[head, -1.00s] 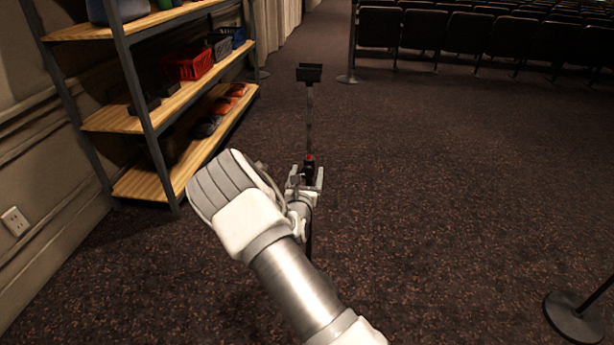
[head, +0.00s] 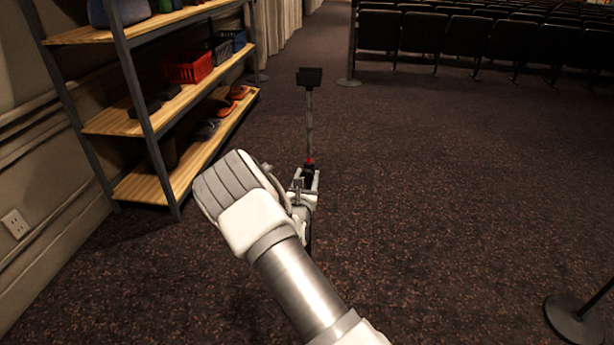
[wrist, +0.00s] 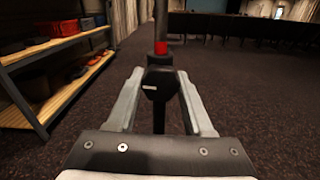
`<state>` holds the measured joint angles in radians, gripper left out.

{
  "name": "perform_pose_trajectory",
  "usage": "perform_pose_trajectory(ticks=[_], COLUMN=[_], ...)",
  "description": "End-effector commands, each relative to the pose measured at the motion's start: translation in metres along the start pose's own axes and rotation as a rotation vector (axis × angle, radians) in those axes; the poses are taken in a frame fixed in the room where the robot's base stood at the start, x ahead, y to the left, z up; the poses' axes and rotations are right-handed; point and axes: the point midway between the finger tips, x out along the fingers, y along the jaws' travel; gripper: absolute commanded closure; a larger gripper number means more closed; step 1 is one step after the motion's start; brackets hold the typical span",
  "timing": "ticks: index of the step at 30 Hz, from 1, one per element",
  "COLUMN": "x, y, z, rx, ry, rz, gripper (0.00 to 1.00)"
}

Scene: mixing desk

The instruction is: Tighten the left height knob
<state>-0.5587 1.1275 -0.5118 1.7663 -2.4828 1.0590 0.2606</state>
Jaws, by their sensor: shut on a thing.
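A slim stand has a black top plate (head: 309,78), a thin upright pole (head: 309,125) and a red ring low on the pole. The ring also shows in the wrist view (wrist: 162,47). Just below the ring is a black knob (wrist: 159,86) with a short white mark lying nearly level. My gripper (wrist: 160,78) is shut on this knob, with one pale finger on each side. In the head view my gripper (head: 305,181) is at the pole, just below the red ring. My arm hides the lower part of the stand.
A wooden shelf unit (head: 140,118) with baskets (head: 188,68) stands at the left wall. Rows of dark seats (head: 480,42) are at the back. A post base (head: 573,318) is at the lower right. The carpet right of the stand is clear.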

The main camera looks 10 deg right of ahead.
Motion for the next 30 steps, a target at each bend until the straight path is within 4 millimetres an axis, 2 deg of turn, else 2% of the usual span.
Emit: perform_pose_trajectory(ticks=[3, 10, 11, 15, 25, 30], x=[0.0, 0.0, -0.001, 0.0, -0.002, -0.021], y=[0.0, 0.0, 0.0, 0.0, 0.0, 0.001], z=[0.001, -0.001, -0.001, -0.001, 0.0, 0.001], rx=[0.059, 0.059, 0.059, 0.059, 0.058, 0.058], ry=[0.002, 0.002, 0.002, 0.002, 0.002, 0.004], rz=[-0.001, 0.0, 0.0, 0.0, 0.0, 0.0], gripper=[1.0, 1.0, 0.44, 0.19, 0.19, 0.19])
